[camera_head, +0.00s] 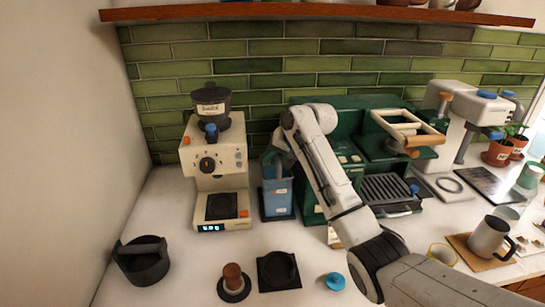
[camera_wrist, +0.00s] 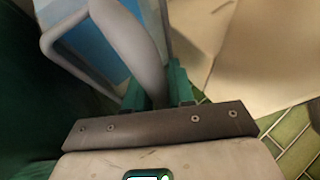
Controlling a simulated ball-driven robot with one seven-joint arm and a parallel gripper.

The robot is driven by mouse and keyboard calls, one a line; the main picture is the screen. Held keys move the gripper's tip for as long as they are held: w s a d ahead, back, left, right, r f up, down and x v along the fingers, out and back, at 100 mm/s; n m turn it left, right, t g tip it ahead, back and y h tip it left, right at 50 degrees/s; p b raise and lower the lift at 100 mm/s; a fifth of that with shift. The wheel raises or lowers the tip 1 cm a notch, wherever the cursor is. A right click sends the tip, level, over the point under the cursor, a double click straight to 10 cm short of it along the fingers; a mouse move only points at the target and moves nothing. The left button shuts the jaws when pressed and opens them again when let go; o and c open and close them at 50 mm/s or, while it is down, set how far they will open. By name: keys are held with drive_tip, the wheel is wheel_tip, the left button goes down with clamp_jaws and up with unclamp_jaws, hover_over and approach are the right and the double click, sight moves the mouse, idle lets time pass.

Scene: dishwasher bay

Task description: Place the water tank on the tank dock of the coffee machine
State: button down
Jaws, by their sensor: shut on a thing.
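The water tank (camera_head: 277,197) is a blue, see-through upright container with a grey handle. It stands at or just above a dark base pad (camera_head: 264,212), directly left of the green coffee machine (camera_head: 372,160). I cannot tell whether its bottom touches the pad. My gripper (camera_head: 279,160) is at the tank's top, shut on the handle. In the wrist view the grey handle (camera_wrist: 130,38) passes between my green fingertips (camera_wrist: 158,90), with the blue tank wall (camera_wrist: 90,45) behind it. My arm hides part of the coffee machine's front and left side.
A cream grinder (camera_head: 215,165) stands close left of the tank. A black portafilter-like piece (camera_head: 142,262), a tamper (camera_head: 233,282), a black mat (camera_head: 279,271) and a blue knob (camera_head: 335,281) lie in front. A steel mug (camera_head: 488,237) and a white machine (camera_head: 470,105) are right.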

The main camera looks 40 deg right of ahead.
idle(0.4)
drive_tip(key=c, duration=0.9)
unclamp_jaws()
drive_tip(key=b+v, duration=0.1)
drive_tip(key=v, duration=0.9)
drive_tip(key=shift+s+r+b, duration=0.3)
